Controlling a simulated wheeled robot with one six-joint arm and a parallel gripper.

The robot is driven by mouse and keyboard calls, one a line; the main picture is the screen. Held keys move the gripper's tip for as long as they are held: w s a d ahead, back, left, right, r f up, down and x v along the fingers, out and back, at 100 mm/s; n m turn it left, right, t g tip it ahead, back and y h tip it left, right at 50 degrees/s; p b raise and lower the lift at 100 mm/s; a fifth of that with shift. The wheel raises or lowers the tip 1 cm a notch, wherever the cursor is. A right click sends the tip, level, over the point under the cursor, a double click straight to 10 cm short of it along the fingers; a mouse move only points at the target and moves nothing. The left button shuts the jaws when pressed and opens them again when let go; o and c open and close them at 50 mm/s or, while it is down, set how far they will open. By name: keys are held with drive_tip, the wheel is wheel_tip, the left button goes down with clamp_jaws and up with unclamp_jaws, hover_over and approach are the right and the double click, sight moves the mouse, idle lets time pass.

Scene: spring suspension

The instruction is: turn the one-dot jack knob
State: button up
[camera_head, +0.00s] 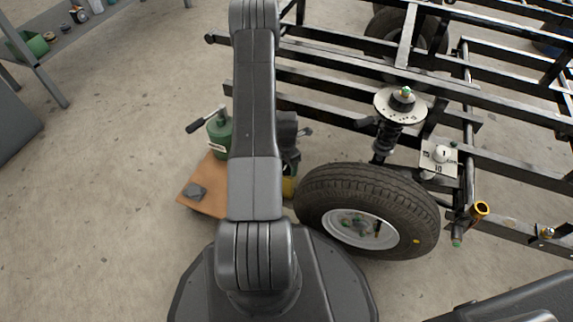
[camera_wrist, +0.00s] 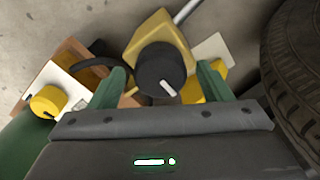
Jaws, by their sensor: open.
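In the wrist view a black round knob (camera_wrist: 160,68) with a white pointer line sits on a yellow block (camera_wrist: 158,32). My gripper (camera_wrist: 164,76) is open, with one green finger on either side of the knob and gaps between; I cannot tell whether the fingertips reach its depth. A yellow knob (camera_wrist: 47,102) on a white plate (camera_wrist: 68,84) lies left of the left finger. I cannot make out dots on either knob. In the head view my arm hides most of the gripper and knobs; part of a yellow body (camera_head: 289,186) shows beside it.
A tyre (camera_head: 368,210) stands close on the right, and its tread (camera_wrist: 298,70) also shows in the wrist view. A green jack (camera_head: 219,132) with a handle stands on a brown board (camera_head: 212,180) at left.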

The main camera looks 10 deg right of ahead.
sight(286, 165)
wheel_tip(286, 165, up, 12)
drive_tip(key=p, duration=0.4)
drive_tip(key=shift+r, duration=0.15)
wheel_tip(286, 165, down, 14)
drive_tip(key=b, duration=0.5)
drive_tip(key=shift+r, duration=0.1)
